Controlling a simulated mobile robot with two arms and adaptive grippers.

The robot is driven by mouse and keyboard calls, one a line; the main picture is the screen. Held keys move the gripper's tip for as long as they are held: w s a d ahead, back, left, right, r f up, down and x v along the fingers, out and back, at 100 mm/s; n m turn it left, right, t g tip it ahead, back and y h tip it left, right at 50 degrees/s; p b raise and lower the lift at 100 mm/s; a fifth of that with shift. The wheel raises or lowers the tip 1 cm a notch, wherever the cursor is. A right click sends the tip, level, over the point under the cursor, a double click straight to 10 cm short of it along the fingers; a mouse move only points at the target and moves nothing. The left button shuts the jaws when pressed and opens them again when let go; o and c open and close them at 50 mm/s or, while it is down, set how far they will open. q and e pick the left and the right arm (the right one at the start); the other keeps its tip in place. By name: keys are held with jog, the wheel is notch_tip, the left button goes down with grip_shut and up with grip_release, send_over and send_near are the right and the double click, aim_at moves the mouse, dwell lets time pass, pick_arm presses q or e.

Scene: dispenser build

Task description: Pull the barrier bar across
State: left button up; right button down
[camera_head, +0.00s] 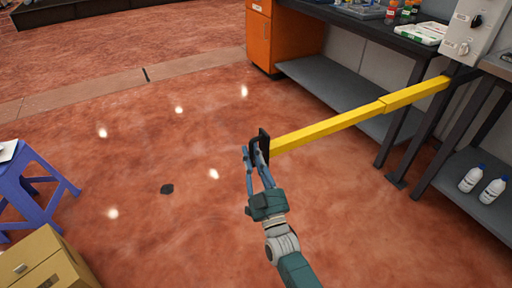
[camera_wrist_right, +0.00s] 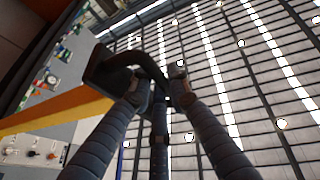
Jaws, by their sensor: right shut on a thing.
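The yellow barrier bar (camera_head: 335,122) stretches out at mid-height over the floor from the bench legs on the right. It is telescopic, with a thicker section at the right and a thinner one toward my gripper. A black handle (camera_head: 263,145) sits at its left end. My right gripper (camera_head: 257,158) is shut on this handle. In the right wrist view the black handle (camera_wrist_right: 115,70) is between the fingers, and the yellow bar (camera_wrist_right: 60,108) runs off to the left. My left gripper is not in view.
A dark workbench (camera_head: 390,35) with a lower shelf and an orange cabinet (camera_head: 272,38) stand at the back right. A blue stool (camera_head: 30,180) and a cardboard-coloured box (camera_head: 45,262) are at the left. White bottles (camera_head: 471,179) stand on a low shelf at right.

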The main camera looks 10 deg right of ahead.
jog(key=shift+f, duration=0.1)
jog(key=c, duration=1.6)
grip_release()
jog(key=shift+c, duration=0.2)
jog(key=v, duration=1.2)
